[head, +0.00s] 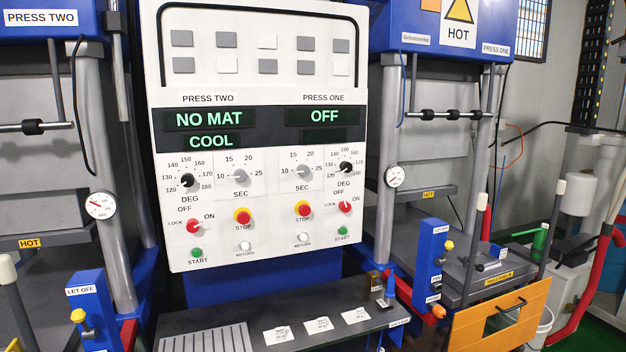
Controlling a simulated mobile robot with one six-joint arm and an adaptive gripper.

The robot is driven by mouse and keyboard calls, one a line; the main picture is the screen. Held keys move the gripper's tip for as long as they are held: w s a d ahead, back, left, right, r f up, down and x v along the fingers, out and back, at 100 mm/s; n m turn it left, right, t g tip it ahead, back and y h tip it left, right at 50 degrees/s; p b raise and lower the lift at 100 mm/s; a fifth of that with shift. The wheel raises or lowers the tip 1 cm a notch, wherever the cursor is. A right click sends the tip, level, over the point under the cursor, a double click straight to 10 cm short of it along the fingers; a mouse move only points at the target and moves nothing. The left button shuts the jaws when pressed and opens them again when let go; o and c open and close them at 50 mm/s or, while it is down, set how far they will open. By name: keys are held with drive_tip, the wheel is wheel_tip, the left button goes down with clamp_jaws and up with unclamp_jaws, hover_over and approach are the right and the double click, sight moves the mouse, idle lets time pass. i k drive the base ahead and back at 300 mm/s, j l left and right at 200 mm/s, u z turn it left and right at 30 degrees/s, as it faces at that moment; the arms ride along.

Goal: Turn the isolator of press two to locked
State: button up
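The isolator of press two (194,226) is a red rotary knob at the lower left of the white control panel (235,262). The words LOCK, OFF and ON stand around it, to its left, above it and to its upper right. Its pointer is too small to read with certainty. The press two display (209,119) above it reads NO MAT and, below that, COOL. My gripper is not in view.
A second red isolator (345,207) sits under the press one display (308,116), which reads OFF. Nearby are stop buttons (243,216), a green start button (197,253) and dials. A dark shelf (290,306) with cards juts out below the panel.

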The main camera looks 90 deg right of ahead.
sight(193, 224)
drive_tip(key=z, duration=2.95)
